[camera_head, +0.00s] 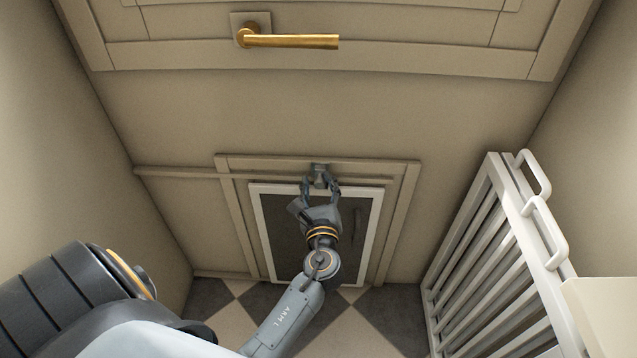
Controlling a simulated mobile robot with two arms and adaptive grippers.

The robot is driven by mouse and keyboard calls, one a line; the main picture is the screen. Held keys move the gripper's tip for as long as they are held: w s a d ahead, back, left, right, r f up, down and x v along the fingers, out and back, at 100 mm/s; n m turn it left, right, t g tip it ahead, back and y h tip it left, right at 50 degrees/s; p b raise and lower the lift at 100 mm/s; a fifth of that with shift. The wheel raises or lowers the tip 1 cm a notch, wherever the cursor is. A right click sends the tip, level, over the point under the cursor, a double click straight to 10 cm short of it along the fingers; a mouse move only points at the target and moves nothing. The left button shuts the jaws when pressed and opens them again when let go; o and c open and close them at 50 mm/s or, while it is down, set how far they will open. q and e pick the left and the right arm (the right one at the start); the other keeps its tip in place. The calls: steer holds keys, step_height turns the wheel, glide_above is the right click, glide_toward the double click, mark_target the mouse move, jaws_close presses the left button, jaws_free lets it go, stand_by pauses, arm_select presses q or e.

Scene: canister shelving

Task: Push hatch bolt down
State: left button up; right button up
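The hatch (277,240) is a dark panel with a white frame, set low in the beige wall and upright in its door-like trim. The hatch bolt (320,172) is a small grey metal piece at the top middle of the hatch, against the trim. My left gripper (320,186) reaches up in front of the hatch with its fingertips just below and to either side of the bolt. Its fingers are apart. I cannot tell whether they touch the bolt. The gripper hides part of the panel and perhaps the bolt's lower end. My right gripper is not in view.
A door with a brass handle (290,41) is above the hatch. A white slatted gate (500,250) with handles stands at the right. A beige rail (180,172) runs along the wall left of the hatch. The checkered floor (225,318) looks clear.

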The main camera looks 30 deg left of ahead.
arm_select(q)
steer(key=shift+s+f, duration=0.1)
steer(key=v, duration=1.2)
steer(key=a+v, duration=0.1)
steer(key=v, duration=1.3)
steer(key=shift+s+d, duration=0.25)
steer(key=shift+s, duration=0.45)
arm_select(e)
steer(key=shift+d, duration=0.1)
